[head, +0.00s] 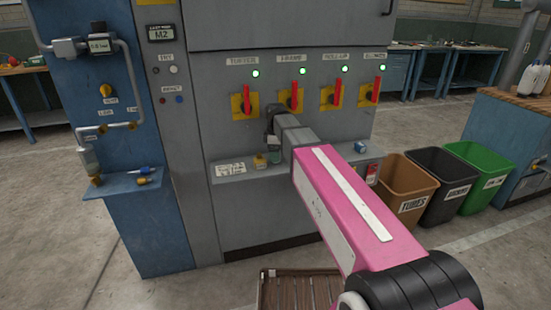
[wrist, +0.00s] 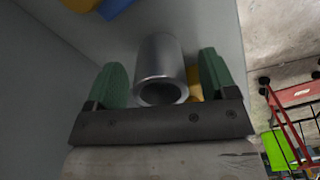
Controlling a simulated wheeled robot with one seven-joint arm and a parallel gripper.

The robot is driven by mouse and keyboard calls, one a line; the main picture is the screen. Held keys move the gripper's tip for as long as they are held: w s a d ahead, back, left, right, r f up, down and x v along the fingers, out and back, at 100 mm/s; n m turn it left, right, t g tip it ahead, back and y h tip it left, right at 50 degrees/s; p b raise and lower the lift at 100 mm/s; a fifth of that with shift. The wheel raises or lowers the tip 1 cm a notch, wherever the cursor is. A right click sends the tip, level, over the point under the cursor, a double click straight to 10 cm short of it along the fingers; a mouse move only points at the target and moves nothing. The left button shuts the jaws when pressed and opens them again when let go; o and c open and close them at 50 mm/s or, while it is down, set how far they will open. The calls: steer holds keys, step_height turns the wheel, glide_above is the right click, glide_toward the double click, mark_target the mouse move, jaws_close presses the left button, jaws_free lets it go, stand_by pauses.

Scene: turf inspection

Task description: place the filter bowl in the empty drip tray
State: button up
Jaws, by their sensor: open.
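In the wrist view a grey metal cylinder (wrist: 161,62), open and dark at its near end, sits between the green fingers of my gripper (wrist: 164,72). It may be the filter bowl. The fingers are apart, one at each side, with gaps to it; nothing is gripped. In the head view my gripper (head: 275,157) is at the grey machine's ledge, mostly hidden by my pink arm, and the cylinder cannot be made out. I cannot identify an empty drip tray for certain.
The grey ledge (head: 232,171) carries a small yellow item (head: 260,161) and a blue block (head: 360,147). Red levers (head: 294,96) stand above. A blue side shelf (head: 120,185) holds small parts. Brown (head: 405,185), black (head: 443,183) and green (head: 484,170) bins stand right.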

steer(key=shift+f, duration=0.65)
steer(key=c, duration=1.1)
steer(key=shift+r, duration=0.15)
